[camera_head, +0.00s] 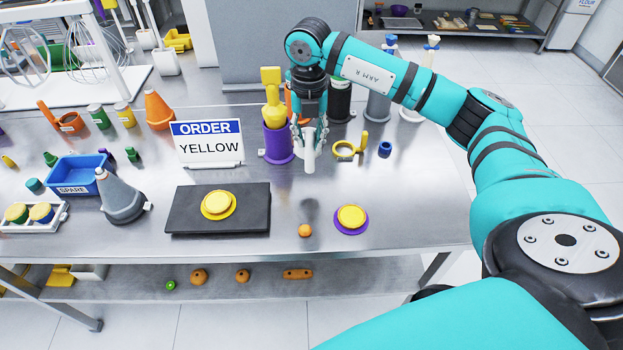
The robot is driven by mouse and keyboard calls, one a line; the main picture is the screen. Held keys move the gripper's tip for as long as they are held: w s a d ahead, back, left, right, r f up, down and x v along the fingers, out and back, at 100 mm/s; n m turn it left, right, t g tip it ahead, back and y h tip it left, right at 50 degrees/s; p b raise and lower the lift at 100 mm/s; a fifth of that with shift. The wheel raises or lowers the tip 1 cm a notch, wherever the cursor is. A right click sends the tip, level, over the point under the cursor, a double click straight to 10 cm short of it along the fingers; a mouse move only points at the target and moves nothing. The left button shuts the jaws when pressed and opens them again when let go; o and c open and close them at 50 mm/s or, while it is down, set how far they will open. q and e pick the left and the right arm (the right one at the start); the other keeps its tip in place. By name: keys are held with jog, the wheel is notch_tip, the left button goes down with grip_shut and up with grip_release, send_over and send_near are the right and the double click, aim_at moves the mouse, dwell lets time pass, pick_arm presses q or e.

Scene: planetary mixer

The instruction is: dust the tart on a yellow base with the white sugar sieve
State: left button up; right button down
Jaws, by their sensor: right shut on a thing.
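A tart with a yellow top (217,202) sits on a yellow base (232,210), on a dark board (258,222) near the middle of the table. A second yellow-topped tart (352,214) sits on a purple base (345,230) to the right, on the bare table. My right gripper (308,133) points down behind the tarts, beside a purple container, and is shut on an upright white piece (309,152). It looks like the white sugar sieve, but the fingers hide part of it. My left gripper is out of view.
An order sign (208,150) reading YELLOW stands behind the board. A purple container (278,152) with a yellow tool stands left of my right gripper. A yellow ring-shaped tool (345,150) lies to its right. A grey cone (121,198) stands left of the board. A small orange ball (305,230) lies between the tarts.

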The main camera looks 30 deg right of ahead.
jog(key=shift+w+a, duration=0.2)
jog(key=shift+a, duration=0.8)
jog(key=shift+w+a, duration=0.15)
jog(key=shift+a, duration=0.95)
jog(key=shift+w+a, duration=0.15)
jog(key=shift+a, duration=0.9)
jog(key=shift+w+a, duration=0.15)
jog(key=shift+a, duration=0.95)
jog(key=shift+w+a, duration=0.15)
jog(key=shift+a, duration=0.9)
jog(key=shift+w+a, duration=0.15)
jog(key=shift+a, duration=0.85)
jog(key=shift+w+a, duration=0.2)
jog(key=shift+a, duration=0.9)
jog(key=shift+w+a, duration=0.15)
jog(key=shift+a, duration=0.9)
